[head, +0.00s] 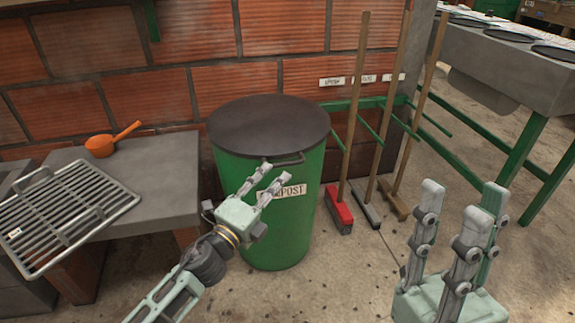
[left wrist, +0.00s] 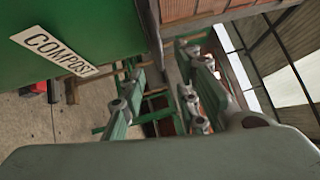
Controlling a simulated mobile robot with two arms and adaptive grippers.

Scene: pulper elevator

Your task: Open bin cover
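The green compost bin (head: 262,225) stands upright against the brick wall. Its dark round cover (head: 268,120) lies flat on top, closed. A handle (head: 290,161) sticks out from the cover's front edge. My left gripper (head: 274,175) is open and empty, in front of the bin just below the handle; contact cannot be told. Its fingers partly hide the label (head: 292,190). In the left wrist view the spread fingers (left wrist: 160,88) have nothing between them, and the bin's green side (left wrist: 75,22) with the COMPOST label (left wrist: 52,53) is at upper left. My right gripper (head: 461,205) is open and empty at lower right.
A grey bench (head: 160,175) with an orange scoop (head: 110,142) and metal grate (head: 68,215) stands left of the bin. Brooms (head: 352,130) lean on a green rack to its right. A grey table (head: 500,75) is at upper right. Floor in front is clear.

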